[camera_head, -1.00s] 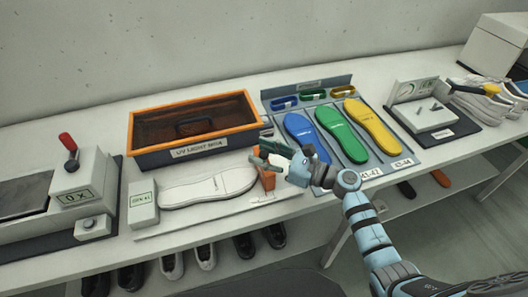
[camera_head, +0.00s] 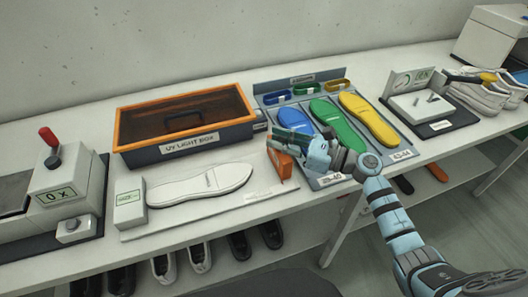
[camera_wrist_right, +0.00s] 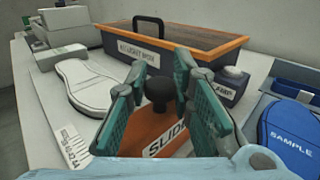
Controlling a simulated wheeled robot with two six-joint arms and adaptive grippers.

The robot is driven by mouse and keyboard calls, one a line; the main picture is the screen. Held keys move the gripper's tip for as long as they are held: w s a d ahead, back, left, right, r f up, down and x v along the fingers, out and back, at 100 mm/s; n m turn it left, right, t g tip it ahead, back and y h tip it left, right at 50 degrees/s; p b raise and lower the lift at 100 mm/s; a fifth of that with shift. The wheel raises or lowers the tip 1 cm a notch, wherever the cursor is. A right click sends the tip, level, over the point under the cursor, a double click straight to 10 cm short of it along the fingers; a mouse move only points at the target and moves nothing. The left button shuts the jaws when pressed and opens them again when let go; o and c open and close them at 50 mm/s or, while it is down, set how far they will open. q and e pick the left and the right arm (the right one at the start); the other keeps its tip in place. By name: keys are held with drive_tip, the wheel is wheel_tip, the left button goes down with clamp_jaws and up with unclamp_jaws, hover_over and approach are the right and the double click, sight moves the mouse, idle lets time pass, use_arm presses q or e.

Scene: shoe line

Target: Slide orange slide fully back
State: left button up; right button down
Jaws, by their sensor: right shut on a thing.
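The orange slide (camera_head: 281,163) stands on the measuring board at the right of the white sole (camera_head: 200,184), with a gap between it and the toe. In the right wrist view the slide (camera_wrist_right: 150,136) carries a "SLIDE" label and an upright black knob (camera_wrist_right: 158,97). My right gripper (camera_head: 286,141) is over the slide, shut on its knob, with the teal fingers on either side. The fingers hide part of the slide in the head view. My left gripper is not in view.
The orange-rimmed UV light box (camera_head: 185,150) stands just behind the board. The rack of blue, green and yellow sample soles (camera_head: 316,184) is close on the right. A small display box (camera_head: 129,212) is at the board's left end. The table's front edge is near.

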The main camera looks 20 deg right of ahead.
drive_tip(key=c, duration=1.8)
unclamp_jaws()
drive_tip(key=shift+w+d, duration=0.1)
drive_tip(key=o, duration=0.4)
drive_tip(key=shift+d, duration=0.2)
drive_tip(key=shift+c, duration=0.2)
drive_tip(key=shift+s+d, duration=0.2)
drive_tip(key=shift+s, duration=0.15)
drive_tip(key=v, duration=1.1)
drive_tip(key=shift+d, duration=0.2)
drive_tip(key=shift+s, duration=0.15)
